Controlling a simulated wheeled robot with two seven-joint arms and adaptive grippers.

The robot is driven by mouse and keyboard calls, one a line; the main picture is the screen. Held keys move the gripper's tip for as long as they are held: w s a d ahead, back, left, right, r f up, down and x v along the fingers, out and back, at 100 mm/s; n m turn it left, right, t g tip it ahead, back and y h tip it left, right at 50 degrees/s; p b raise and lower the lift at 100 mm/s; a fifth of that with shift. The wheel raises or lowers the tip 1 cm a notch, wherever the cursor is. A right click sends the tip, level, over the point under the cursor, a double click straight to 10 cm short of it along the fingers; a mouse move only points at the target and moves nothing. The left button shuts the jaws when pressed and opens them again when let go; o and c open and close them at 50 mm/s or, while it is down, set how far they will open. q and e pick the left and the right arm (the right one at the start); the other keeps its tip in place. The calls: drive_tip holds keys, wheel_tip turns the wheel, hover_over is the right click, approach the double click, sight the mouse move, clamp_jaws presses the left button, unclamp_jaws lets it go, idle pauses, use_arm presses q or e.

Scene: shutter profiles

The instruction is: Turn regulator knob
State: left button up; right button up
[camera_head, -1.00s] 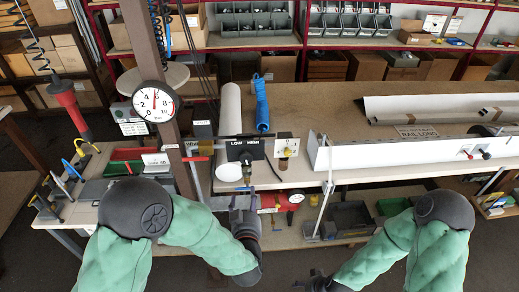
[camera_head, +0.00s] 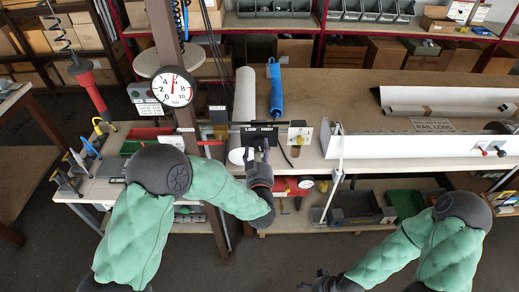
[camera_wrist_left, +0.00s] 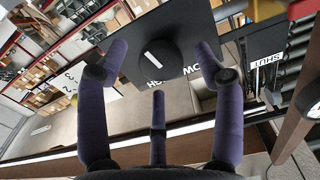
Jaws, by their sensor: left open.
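The regulator knob (camera_wrist_left: 160,57) is a dark round knob with a white line, on a black plate (camera_wrist_left: 205,32) lettered LOW and HIGH. The same plate shows in the head view (camera_head: 259,135), where the knob is hidden or too small to tell. My left gripper (camera_head: 257,155) is in front of the plate; in the left wrist view (camera_wrist_left: 158,65) its purple fingers are open, spread around the knob and apart from it. My right gripper (camera_head: 318,283) is low at the bottom of the head view, away from the bench, too small to tell its state.
A round pressure gauge (camera_head: 173,87) is on the post left of the plate. A red-handled lever (camera_head: 210,143) is beside the post. A blue coiled hose (camera_head: 276,90) and a long white rail (camera_head: 420,146) lie on the bench. A red tank (camera_head: 290,187) sits below.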

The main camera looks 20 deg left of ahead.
use_arm(q)
drive_tip(key=shift+w+a, duration=0.1)
drive_tip(key=shift+w, duration=0.35)
drive_tip(key=c, duration=1.1)
drive_tip(key=shift+s+f+m+b, duration=0.15)
drive_tip(key=shift+m+b, duration=0.35)
drive_tip(key=shift+m, duration=0.7)
drive_tip(key=o, duration=1.1)
drive_tip(key=v, duration=1.1)
drive_tip(key=shift+s, duration=0.4)
